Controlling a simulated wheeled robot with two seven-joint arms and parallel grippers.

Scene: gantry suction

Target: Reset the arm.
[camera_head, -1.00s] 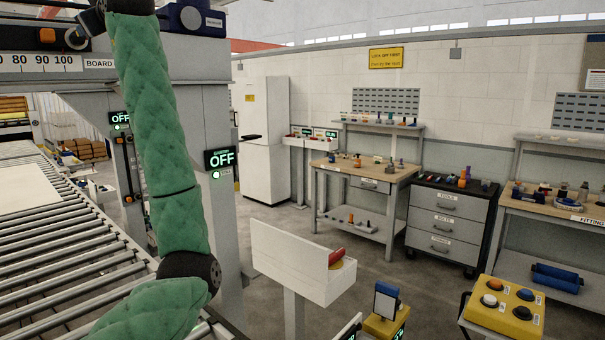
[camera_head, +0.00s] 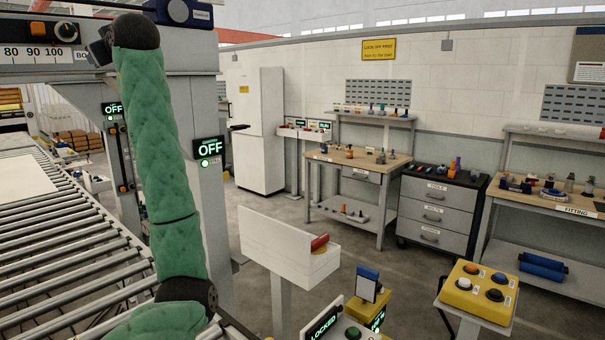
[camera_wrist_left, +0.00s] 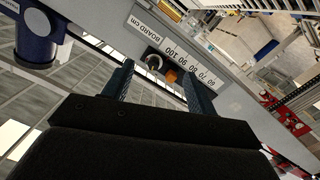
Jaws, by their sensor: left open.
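My left arm, in a green padded sleeve, rises at the left of the head view and bends at its black upper joint beside the gantry beam (camera_head: 190,50). My left gripper (camera_wrist_left: 157,85) shows in the left wrist view with its two dark fingers apart and nothing held. Beyond the fingers is the beam's face, with a "BOARD CM" number scale (camera_wrist_left: 187,62), a round dark knob (camera_wrist_left: 153,62) and an orange button (camera_wrist_left: 171,76). In the head view the knob (camera_head: 66,31) and orange button (camera_head: 38,31) sit above the scale (camera_head: 35,54). I cannot tell how far the fingers are from the beam.
A roller conveyor (camera_head: 70,260) runs along the left. A white angled stand (camera_head: 285,245), a "LOCKED" panel (camera_head: 323,324) and a yellow button box (camera_head: 480,293) stand in front. Workbenches and a drawer cabinet (camera_head: 436,205) line the wall. Grey floor lies between.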

